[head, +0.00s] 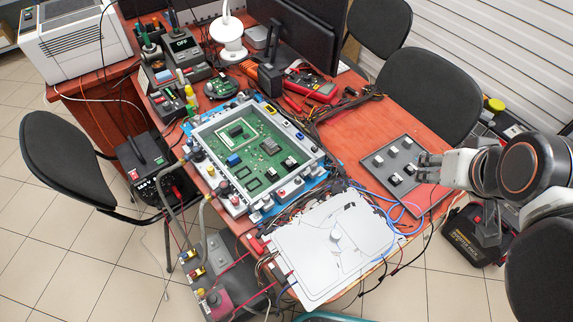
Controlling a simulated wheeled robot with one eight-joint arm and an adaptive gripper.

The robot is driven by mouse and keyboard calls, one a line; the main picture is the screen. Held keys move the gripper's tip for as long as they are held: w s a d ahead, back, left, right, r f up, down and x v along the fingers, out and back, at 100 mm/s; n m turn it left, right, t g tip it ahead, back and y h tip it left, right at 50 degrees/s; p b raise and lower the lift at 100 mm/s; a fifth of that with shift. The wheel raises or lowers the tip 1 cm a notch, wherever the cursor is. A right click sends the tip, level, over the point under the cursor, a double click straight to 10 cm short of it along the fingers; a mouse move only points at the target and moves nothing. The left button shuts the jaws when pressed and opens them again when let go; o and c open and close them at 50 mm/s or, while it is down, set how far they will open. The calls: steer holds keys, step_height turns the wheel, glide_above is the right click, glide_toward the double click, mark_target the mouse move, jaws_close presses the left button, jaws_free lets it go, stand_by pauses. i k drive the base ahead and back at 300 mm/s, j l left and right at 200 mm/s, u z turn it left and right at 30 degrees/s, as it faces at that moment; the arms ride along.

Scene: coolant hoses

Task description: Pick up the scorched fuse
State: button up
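A dark grey tray (374,176) on the right part of the red table holds several small black-and-white blocks, such as one block (395,179) near its middle. More small black-and-white parts (289,162) sit at the right side of the green circuit board (222,137) in its pale frame. Scorch marks are too small to make out, so I cannot tell which piece is the scorched fuse. My gripper (424,168) comes in from the right over the tray's right part. Its fingers look apart, with nothing visible between them.
A white panel (325,250) with loose cables around it lies at the table's front. A monitor (305,35), a red multimeter (312,86) and a white lamp (229,45) stand at the back. The red tabletop (365,122) behind the tray is partly clear. Chairs stand around the table.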

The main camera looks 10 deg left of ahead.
mark_target(271, 173)
steer(key=j+u, duration=0.2)
steer(key=u, duration=1.3)
